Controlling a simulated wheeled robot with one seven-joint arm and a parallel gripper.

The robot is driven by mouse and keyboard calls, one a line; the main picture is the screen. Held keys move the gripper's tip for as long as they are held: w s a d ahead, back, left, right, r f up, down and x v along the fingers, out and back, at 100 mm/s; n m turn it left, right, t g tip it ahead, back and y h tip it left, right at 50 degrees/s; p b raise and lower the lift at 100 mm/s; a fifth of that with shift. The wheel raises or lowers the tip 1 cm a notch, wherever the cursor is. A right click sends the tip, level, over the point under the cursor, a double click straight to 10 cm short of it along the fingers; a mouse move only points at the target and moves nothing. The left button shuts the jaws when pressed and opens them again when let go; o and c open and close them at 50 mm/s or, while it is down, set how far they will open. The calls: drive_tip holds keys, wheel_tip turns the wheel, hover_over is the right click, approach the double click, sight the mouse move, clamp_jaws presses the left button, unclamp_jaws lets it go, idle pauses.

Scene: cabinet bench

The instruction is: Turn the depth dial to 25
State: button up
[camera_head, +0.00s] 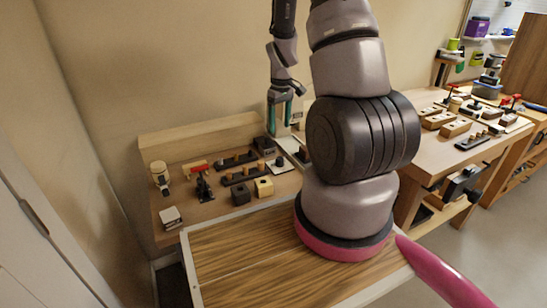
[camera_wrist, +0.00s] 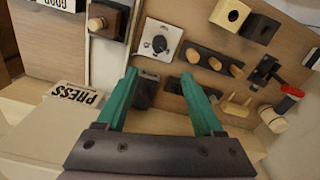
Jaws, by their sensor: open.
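A square white plate with a round dark knob (camera_wrist: 160,42) lies on the bench in the wrist view, just beyond my fingertips. It looks like the dial, but its scale marks are too small to read. The same plate (camera_head: 281,164) shows in the head view at the right part of the bench. My gripper (camera_wrist: 158,76) is open and empty, with its green fingers spread and pointing toward the plate. In the head view my gripper (camera_head: 285,104) hangs above the back of the bench, apart from the knob.
Dark strips with wooden pegs (camera_wrist: 213,64) lie beside the dial. A red-handled clamp (camera_head: 200,181), a yellow block (camera_head: 264,187) and a black block (camera_head: 240,193) stand nearby. A block marked PRESS (camera_wrist: 76,96) lies left of my fingers. A second bench (camera_head: 437,153) stands at the right.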

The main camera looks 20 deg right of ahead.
sight(280, 158)
wheel_tip(280, 158, down, 13)
drive_tip(key=shift+d+f, duration=0.1)
drive_tip(key=shift+f, duration=0.1)
idle(0.4)
drive_tip(key=shift+s, duration=0.1)
drive_tip(key=shift+c, duration=0.3)
clamp_jaws()
